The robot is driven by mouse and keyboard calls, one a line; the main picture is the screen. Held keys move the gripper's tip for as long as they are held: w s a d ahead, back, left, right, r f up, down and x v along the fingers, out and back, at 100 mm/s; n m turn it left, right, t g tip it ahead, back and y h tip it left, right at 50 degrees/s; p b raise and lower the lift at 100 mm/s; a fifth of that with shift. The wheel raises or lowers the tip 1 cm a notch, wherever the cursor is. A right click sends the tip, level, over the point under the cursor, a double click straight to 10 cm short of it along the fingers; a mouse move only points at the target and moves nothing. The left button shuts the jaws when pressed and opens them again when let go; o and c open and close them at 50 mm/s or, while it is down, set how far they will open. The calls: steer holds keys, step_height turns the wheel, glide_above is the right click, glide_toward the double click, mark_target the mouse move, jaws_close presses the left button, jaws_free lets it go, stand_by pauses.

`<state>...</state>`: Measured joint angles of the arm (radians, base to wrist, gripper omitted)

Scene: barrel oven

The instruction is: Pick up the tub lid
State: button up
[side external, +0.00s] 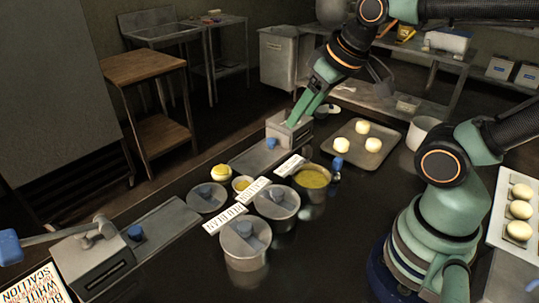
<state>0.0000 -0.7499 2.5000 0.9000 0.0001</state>
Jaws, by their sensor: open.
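Two grey metal tubs with knobbed lids stand on the dark counter, a front tub lid (245,236) and one behind it (276,199). A third round grey lid (206,197) with a knob shows to their left; I cannot tell whether it lies on the counter or on a low tub. A tub of yellow filling (312,177) stands uncovered to the right. My gripper (293,122) is open, its green fingers pointing down at the far metal box (290,128), away from the lids. Whether the fingertips touch that box is unclear.
Bowls of yellow food (221,172) and label cards (225,217) crowd the tubs. A tray with three dough balls (376,155) lies at the back right. A metal box with a lever (92,262) stands at front left. The counter right of the front tub is clear.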

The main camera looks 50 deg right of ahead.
steer(key=shift+o, duration=0.9)
steer(key=m+g, duration=0.6)
steer(key=m, duration=1)
glide_above(205, 188)
steer(key=f, duration=1.8)
steer(key=shift+s+a+f, duration=0.15)
steer(key=shift+s+f, duration=0.05)
steer(key=shift+s, duration=0.05)
steer(key=shift+w+f, duration=0.15)
steer(key=shift+f, duration=1.15)
steer(key=shift+w+f, duration=0.1)
steer(key=shift+f, duration=1.15)
